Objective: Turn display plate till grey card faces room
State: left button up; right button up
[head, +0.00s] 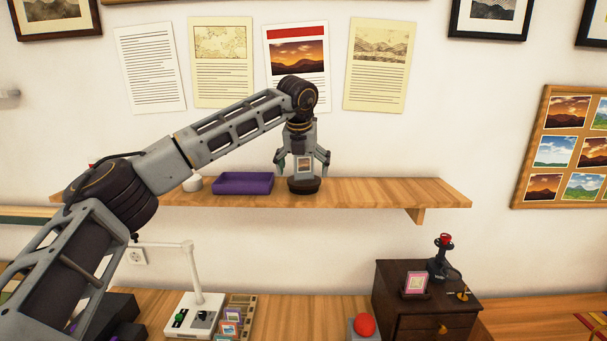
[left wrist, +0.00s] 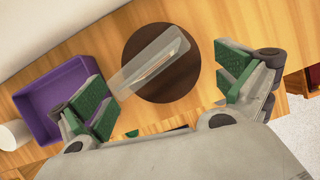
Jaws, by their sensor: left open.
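The display plate (head: 304,166) stands upright on a dark round base (head: 304,186) on the wooden wall shelf. In the left wrist view, the clear plate (left wrist: 155,62) crosses the round brown base (left wrist: 185,80) at a slant, seen from above. My left gripper (head: 304,159) points down over it, open, one finger on each side. In the left wrist view, green finger pads (left wrist: 94,106) show gaps to the plate. My right gripper is not in view.
A purple tray (head: 243,184) and a white round object (head: 193,183) stand left of the plate on the shelf (head: 400,192). The shelf is clear to the right.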

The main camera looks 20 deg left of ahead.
aim_at(304, 182)
pick_arm(q)
jog(key=shift+x, duration=1.2)
jog(key=shift+c, duration=0.4)
jog(key=c, duration=0.7)
jog(key=shift+s, duration=0.15)
jog(key=shift+c, duration=1.3)
jog(key=shift+f, duration=0.1)
